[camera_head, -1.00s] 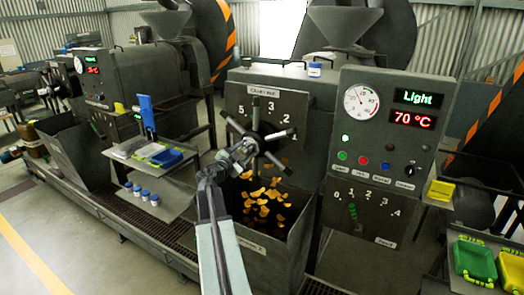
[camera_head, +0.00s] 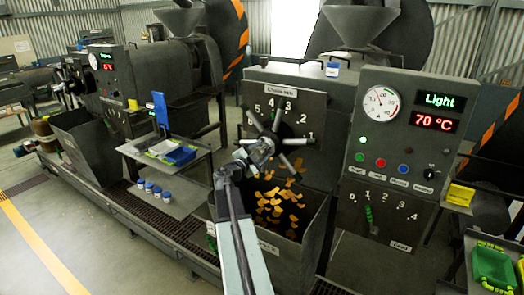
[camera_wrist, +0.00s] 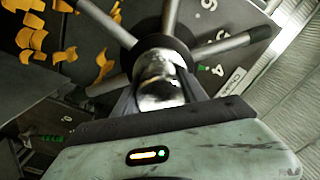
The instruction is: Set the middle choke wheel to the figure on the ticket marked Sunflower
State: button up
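The middle choke wheel (camera_head: 277,138) is a dark hub with several metal spokes on a numbered plate (camera_head: 300,98). The figures 5 to 1 run over its top and right side; one spoke stands upward between the 4 and the 3. My gripper (camera_head: 262,146) is at the hub, at the left front of the wheel. In the wrist view my gripper (camera_wrist: 160,92) has its fingers on both sides of a shiny rounded hub end (camera_wrist: 160,75), seemingly touching it. Spokes (camera_wrist: 235,43) spread out behind. I cannot make out a ticket marked Sunflower.
An open bin (camera_head: 285,245) with orange flakes is below the wheel. A control panel (camera_head: 385,150) showing Light and 70 °C stands at the right. A shelf (camera_head: 150,155) with a blue tray (camera_head: 180,155) stands at the left. Several jars sit below it.

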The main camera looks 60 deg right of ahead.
jog(key=o, duration=0.4)
jog(key=shift+d, duration=0.1)
jog(key=a, duration=0.8)
jog(key=shift+s, duration=0.25)
